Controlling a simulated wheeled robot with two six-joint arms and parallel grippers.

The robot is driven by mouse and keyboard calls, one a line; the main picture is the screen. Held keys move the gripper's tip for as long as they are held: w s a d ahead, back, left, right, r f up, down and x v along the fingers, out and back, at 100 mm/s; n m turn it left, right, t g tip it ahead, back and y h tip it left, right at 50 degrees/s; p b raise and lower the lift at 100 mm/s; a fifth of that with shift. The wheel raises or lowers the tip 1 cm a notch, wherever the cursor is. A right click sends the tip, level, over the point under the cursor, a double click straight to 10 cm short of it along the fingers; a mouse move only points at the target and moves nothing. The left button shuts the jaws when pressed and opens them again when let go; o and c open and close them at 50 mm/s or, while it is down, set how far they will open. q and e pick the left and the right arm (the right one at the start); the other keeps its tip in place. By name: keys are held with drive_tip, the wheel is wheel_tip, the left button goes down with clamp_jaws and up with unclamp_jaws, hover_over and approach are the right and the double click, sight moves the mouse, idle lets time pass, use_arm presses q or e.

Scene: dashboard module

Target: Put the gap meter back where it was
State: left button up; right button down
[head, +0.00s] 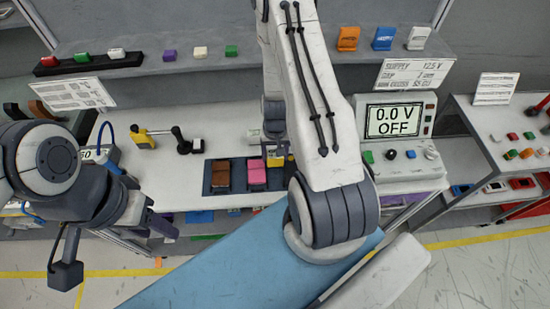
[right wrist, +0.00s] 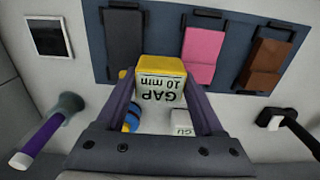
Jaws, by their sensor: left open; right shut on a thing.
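The gap meter (right wrist: 162,82) is a small block with a yellow top and a white face marked "GAP 10 mm". My right gripper (right wrist: 165,100) is shut on it, with one finger at each side. In the head view a yellow bit of it (head: 275,160) shows below my right gripper (head: 273,140), mostly hidden by my right arm. It is close to the dark blue tray; I cannot tell whether it touches anything beneath. My left gripper (head: 112,245) is open and empty, in front of the bench at the left.
The dark blue tray (right wrist: 221,70) holds a brown block (head: 221,174), a pink block (head: 257,174) and a dark grey piece (right wrist: 124,45). A yellow tool (head: 143,138) lies left of it. A display reading "0.0 V OFF" (head: 392,121) stands at right. Shelves run behind.

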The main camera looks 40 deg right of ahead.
sight(275, 162)
drive_tip(key=shift+f+b, duration=2.05)
drive_tip(key=shift+f, duration=0.1)
drive_tip(key=shift+f, duration=0.2)
unclamp_jaws()
drive_tip(key=shift+r, duration=0.1)
wheel_tip(275, 162, up, 10)
drive_tip(key=p, duration=1)
drive_tip(key=shift+r, duration=1.25)
